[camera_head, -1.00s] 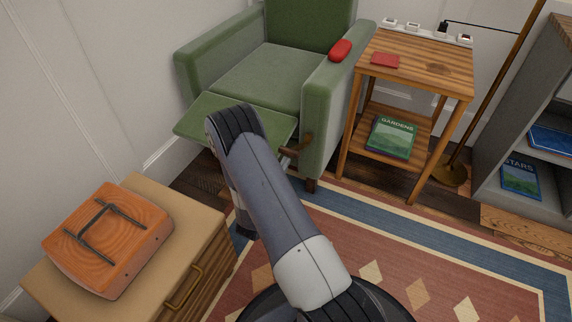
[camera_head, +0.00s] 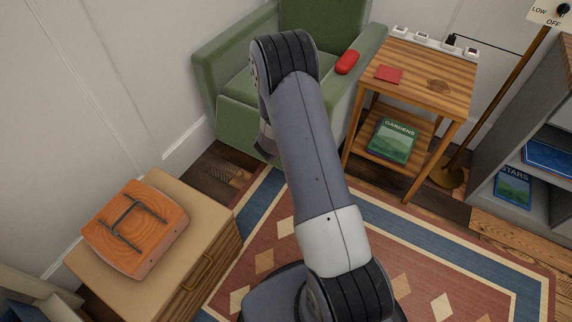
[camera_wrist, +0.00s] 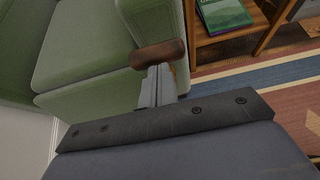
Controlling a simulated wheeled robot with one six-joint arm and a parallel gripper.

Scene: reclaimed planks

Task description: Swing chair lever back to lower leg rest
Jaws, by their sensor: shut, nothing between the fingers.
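The green armchair (camera_head: 222,72) stands against the back walls, partly hidden behind my arm. Its leg rest (camera_head: 235,128) hangs down flat against the chair front in the head view. The chair lever (camera_wrist: 158,53), a brown wooden handle, shows in the wrist view beside the front of the chair's armrest (camera_wrist: 158,20). My gripper (camera_wrist: 157,78) is shut and empty, its fingertips right at the lever's near side; I cannot tell whether they touch it. In the head view my arm hides the lever and most of the gripper.
A wooden side table (camera_head: 425,75) holding a green book (camera_head: 391,139) stands right of the chair. A drawer cabinet (camera_head: 190,262) with an upturned wooden stool-like piece (camera_head: 135,230) is at the left. A grey shelf (camera_head: 487,150) stands at the right. The patterned rug (camera_head: 400,250) is clear.

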